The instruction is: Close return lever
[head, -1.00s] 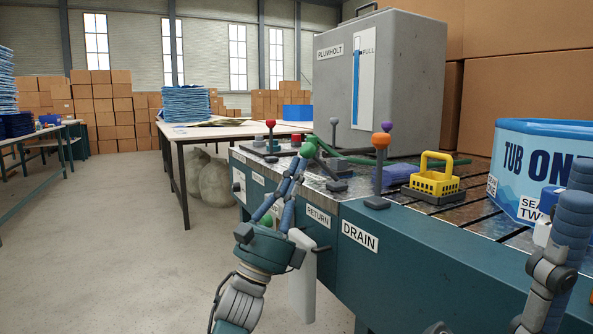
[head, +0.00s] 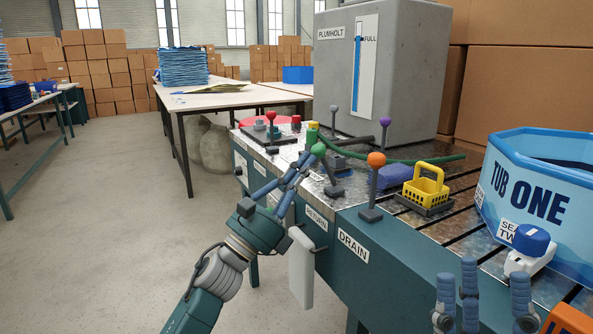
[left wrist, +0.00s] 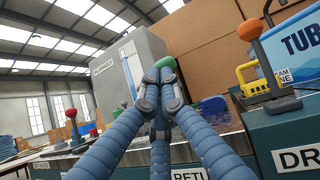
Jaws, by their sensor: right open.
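The return lever has a green knob (head: 318,149) on a dark stalk. It stands on the bench above the RETURN label (head: 316,218) and leans left. My left gripper (head: 297,172) has its fingers drawn together, with the tips at or just under the green knob. In the left wrist view the finger tips (left wrist: 158,88) meet and the green knob (left wrist: 165,65) shows just beyond them; whether they touch it I cannot tell. My right gripper (head: 482,295) is open and empty at the lower right, its fingers spread.
An orange-knobbed lever (head: 376,160) stands above the DRAIN label, right of the return lever. Behind are red (head: 271,116), grey and purple knobs, and a green hose (head: 425,160). A yellow basket (head: 426,187), blue tub (head: 540,190) and blue-white device (head: 530,248) are right.

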